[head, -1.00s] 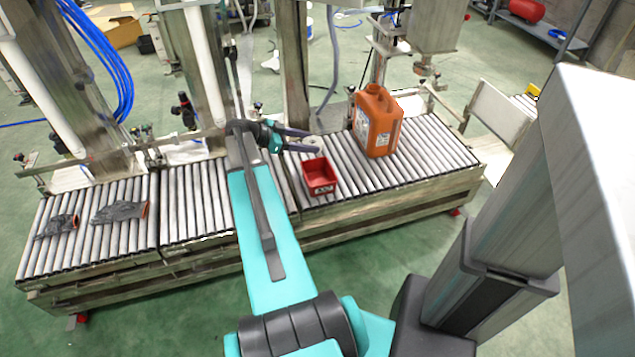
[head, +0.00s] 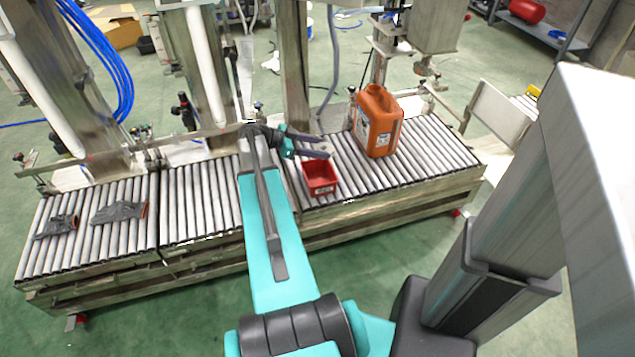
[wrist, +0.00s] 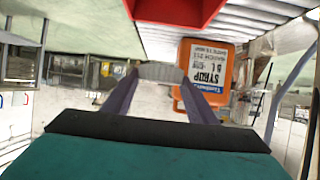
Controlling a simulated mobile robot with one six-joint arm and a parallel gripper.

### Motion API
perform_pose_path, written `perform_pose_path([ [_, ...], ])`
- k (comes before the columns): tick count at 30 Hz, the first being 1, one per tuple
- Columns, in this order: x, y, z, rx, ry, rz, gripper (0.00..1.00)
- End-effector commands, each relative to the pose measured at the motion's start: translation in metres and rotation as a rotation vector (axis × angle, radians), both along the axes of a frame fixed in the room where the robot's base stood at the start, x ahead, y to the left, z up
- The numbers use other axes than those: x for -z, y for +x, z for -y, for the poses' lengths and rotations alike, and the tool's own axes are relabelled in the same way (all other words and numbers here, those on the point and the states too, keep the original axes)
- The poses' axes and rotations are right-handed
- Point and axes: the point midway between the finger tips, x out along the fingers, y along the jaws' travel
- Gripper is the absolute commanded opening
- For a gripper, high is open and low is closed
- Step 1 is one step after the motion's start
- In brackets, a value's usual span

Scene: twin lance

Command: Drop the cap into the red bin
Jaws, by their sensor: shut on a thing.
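The red bin (head: 320,179) is a small open box with a label on its front, standing on the roller conveyor. In the wrist view the red bin (wrist: 175,9) shows at the top edge. My gripper (head: 325,148) is just behind the bin in the head view, its fingers pointing right. In the wrist view my gripper (wrist: 160,72) is shut on a grey ribbed cap (wrist: 160,73) between its fingertips. I cannot make out the cap clearly in the head view. The inside of the bin is partly visible, and no cap shows in it.
An orange jug (head: 378,122) stands on the rollers right of the bin; its label shows in the wrist view (wrist: 208,75). Grey gloves (head: 118,211) lie on the left conveyor (head: 90,240). Metal posts rise behind the conveyor.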

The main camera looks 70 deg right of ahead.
Motion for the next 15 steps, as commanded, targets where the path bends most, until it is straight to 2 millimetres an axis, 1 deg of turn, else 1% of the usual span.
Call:
perform_pose_path([
  [1, 0.005, 0.000, 0.000, 0.000, 0.001, -0.001, 0.31],
  [9, 0.030, 0.000, 0.000, -0.001, 0.000, 0.000, 0.31],
  [15, 0.042, 0.000, 0.000, -0.001, 0.000, 0.000, 0.31],
])
